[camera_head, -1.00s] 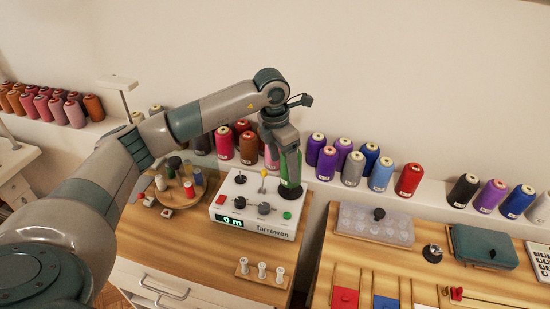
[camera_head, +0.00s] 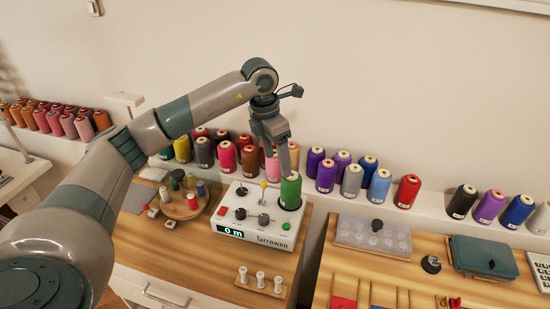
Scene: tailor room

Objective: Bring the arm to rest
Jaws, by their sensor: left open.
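My left arm reaches in from the left and bends down over the back of the left bench. My left gripper (camera_head: 281,160) points downward, open, just above and behind the green thread cone (camera_head: 290,193). The cone stands upright at the back right of the white winding machine (camera_head: 258,220), whose display reads "0 m". No thread cone shows between the fingers. The exact gap between fingertips and cone is hard to tell. My right gripper is not in the picture.
Thread cones line the wall ledge (camera_head: 432,205). A round spool tray (camera_head: 182,208) stands left of the machine, and a holder with three white bobbins (camera_head: 260,280) in front. The right bench has a clear-lidded box (camera_head: 372,236) and a teal case (camera_head: 483,257).

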